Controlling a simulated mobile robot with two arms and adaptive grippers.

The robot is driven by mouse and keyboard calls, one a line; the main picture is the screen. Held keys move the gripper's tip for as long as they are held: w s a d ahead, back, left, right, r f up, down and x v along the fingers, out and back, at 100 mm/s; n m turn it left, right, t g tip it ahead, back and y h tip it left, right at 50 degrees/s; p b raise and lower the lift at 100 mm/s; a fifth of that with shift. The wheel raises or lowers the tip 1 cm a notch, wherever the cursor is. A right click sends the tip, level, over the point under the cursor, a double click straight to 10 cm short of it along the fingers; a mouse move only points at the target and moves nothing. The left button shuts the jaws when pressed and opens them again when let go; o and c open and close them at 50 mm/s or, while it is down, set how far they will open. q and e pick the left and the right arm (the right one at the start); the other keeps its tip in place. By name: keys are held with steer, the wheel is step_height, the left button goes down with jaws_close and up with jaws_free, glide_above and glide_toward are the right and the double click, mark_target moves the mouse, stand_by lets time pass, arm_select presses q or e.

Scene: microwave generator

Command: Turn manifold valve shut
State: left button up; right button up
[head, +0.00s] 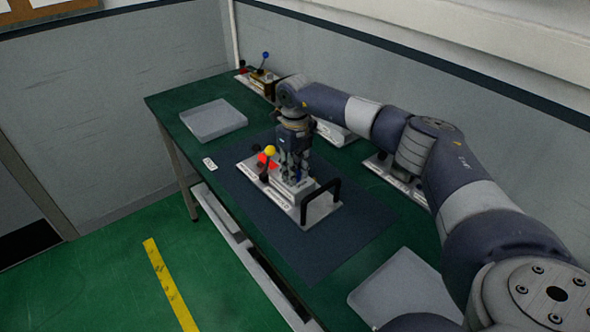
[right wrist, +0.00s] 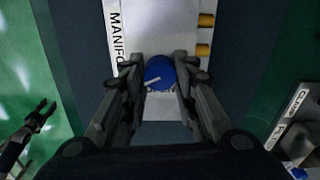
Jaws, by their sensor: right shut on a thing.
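The manifold valve is a round blue knob (right wrist: 159,73) with a white pointer mark, on a white plate (right wrist: 150,25) lettered "MANIFO…" in the right wrist view. My right gripper (right wrist: 160,78) points down over it, with its two fingers closed on either side of the knob. In the head view my right gripper (head: 291,172) comes down onto the white manifold base (head: 318,211) and hides most of the knob. My left gripper (right wrist: 41,110) shows only at the left of the right wrist view, with its fingers apart and empty, over the green floor.
A yellow-ball lever (head: 270,151), a red part (head: 266,161) and a black handle (head: 322,197) stand close around the gripper. Brass fittings (right wrist: 205,50) sit beside the knob. Grey trays (head: 213,120) and (head: 405,292) lie at both ends of the green bench. The blue mat's front is clear.

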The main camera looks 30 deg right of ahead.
steer(key=m, duration=0.5)
steer(key=shift+m, duration=0.3)
stand_by(0.4)
steer(key=o, duration=1.1)
steer(key=shift+r, duration=0.15)
step_height(320, 180, up, 12)
steer(key=shift+f, duration=0.1)
steer(key=shift+s, duration=0.1)
